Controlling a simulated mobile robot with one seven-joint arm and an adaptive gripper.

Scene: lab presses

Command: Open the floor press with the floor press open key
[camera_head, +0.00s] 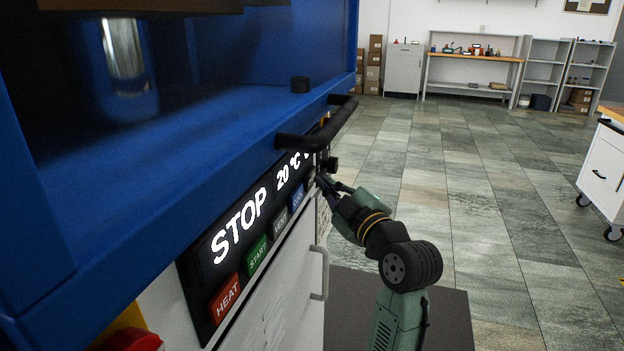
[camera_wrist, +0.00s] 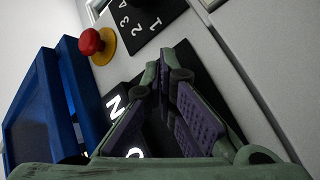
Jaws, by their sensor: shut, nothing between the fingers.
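The floor press (camera_head: 150,150) fills the left of the head view, with a blue frame and a dark display panel reading STOP and 20 °C. Below the display are a red HEAT key (camera_head: 224,297), a green START key (camera_head: 257,254), a grey key (camera_head: 281,223) and a blue key (camera_head: 297,197). I cannot make out which key is the open key; the panel's far end is partly hidden. My gripper (camera_head: 324,182) is at that far end, close to the panel. In the wrist view my gripper (camera_wrist: 168,76) is shut and empty, over the dark panel. Contact cannot be told.
A black bar handle (camera_head: 318,132) sticks out from the press above my gripper. A red knob (camera_wrist: 92,42) on a yellow base and a black numbered plate (camera_wrist: 140,22) show in the wrist view. A white cabinet (camera_head: 605,170) stands far right. The tiled floor between is clear.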

